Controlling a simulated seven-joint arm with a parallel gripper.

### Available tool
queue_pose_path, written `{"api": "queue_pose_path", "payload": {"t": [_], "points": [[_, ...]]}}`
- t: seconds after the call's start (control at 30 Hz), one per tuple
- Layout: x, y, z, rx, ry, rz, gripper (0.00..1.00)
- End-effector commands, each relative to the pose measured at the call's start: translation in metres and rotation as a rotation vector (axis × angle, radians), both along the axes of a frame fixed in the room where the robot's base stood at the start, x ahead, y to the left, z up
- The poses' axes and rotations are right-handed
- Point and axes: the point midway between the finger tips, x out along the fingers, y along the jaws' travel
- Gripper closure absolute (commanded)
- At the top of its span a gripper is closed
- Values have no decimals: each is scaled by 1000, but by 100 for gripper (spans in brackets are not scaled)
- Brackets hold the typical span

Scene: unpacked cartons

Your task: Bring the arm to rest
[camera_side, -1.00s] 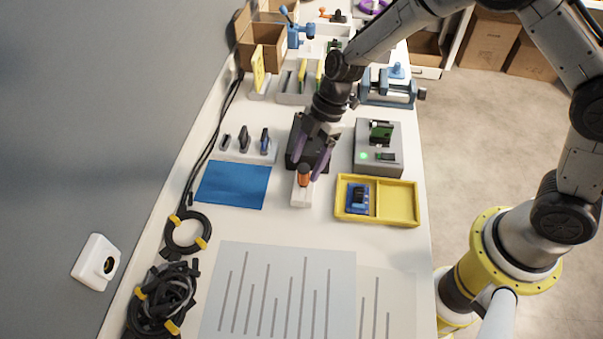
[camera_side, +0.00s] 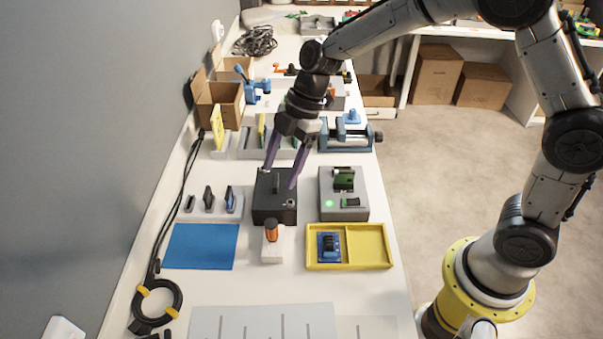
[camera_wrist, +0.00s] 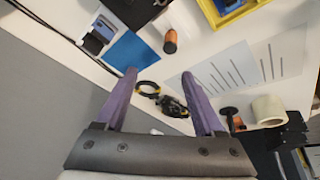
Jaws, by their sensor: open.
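My gripper (camera_side: 280,179) has long purple fingers and is open, with nothing between them. In the side view it is raised, its fingertips just above or in front of the black box (camera_side: 265,207); the exact gap cannot be told. The orange-handled piece (camera_side: 271,231) stands upright on a small white block (camera_side: 272,250), apart from my gripper. In the wrist view the spread fingers (camera_wrist: 160,73) show only empty space between them, with the table far below. The orange piece (camera_wrist: 170,42) also shows there, beyond the fingertips.
A yellow tray (camera_side: 363,266) with a blue part, a grey device (camera_side: 356,211) with a green light, and a blue mat (camera_side: 202,247) lie around. A vise (camera_side: 346,139), bins and open cartons (camera_side: 221,102) stand behind.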

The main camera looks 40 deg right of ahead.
Motion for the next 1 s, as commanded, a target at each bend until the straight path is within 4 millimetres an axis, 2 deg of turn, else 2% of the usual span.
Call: {"api": "queue_pose_path", "payload": {"t": [0.03,0.13,0.2,0.3,0.4,0.53,0.7,0.83,0.9,1.0], "points": [[-1,-7,27,3,-56,-9,30],[-19,-25,74,-9,-144,-39,30],[-39,-39,103,-19,-183,-107,30],[-75,-60,134,-27,-215,-245,30],[-115,-81,153,-24,-230,-424,30],[-169,-105,159,-1,-228,-698,30],[-220,-128,144,53,-186,-1053,30],[-242,-138,124,85,-118,-1283,30],[-247,-142,116,93,-77,-1381,30],[-248,-144,113,117,-47,-1481,30]]}}
